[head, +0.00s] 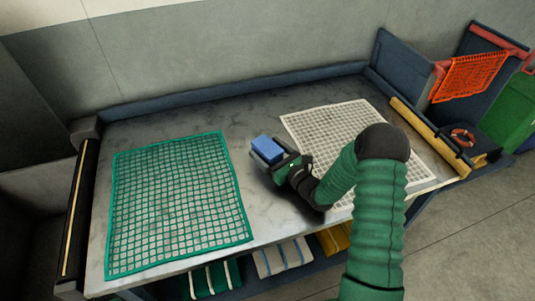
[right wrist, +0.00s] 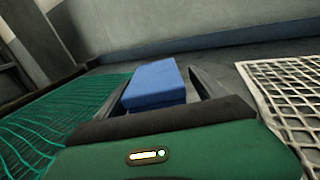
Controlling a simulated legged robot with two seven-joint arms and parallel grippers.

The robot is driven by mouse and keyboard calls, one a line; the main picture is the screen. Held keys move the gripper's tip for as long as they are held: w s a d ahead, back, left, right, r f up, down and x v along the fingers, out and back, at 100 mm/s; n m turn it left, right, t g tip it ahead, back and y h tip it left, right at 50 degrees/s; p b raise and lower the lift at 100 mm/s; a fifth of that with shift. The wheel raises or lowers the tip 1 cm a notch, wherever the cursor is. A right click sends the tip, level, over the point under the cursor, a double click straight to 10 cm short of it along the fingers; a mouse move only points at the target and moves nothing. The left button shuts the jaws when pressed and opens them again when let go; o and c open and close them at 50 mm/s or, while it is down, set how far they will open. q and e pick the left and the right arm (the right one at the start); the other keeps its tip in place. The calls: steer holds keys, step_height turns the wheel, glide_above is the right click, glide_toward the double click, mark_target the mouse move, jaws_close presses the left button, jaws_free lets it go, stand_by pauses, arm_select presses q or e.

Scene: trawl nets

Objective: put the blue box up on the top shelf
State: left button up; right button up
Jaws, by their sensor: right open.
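The blue box (head: 267,149) sits on the grey worktop between the green net and the white net. It also shows in the right wrist view (right wrist: 152,84), between the two dark fingers. My right gripper (head: 278,160) is open around the near part of the box, one finger on each side. A gap shows at the right finger; contact at the left finger is unclear. The box's near lower part is hidden by the gripper in the head view. My left gripper is not in view. I cannot make out a top shelf in these views.
A green net (head: 180,203) lies flat at left and a white net (head: 335,130) at right on the worktop (head: 225,116). Folded items (head: 283,258) lie on a shelf below. A yellow rail (head: 425,134) and an orange net (head: 468,76) are at right.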

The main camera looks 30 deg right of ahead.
steer(key=shift+s+a+r, duration=0.1)
steer(key=c, duration=0.3)
jaws_close()
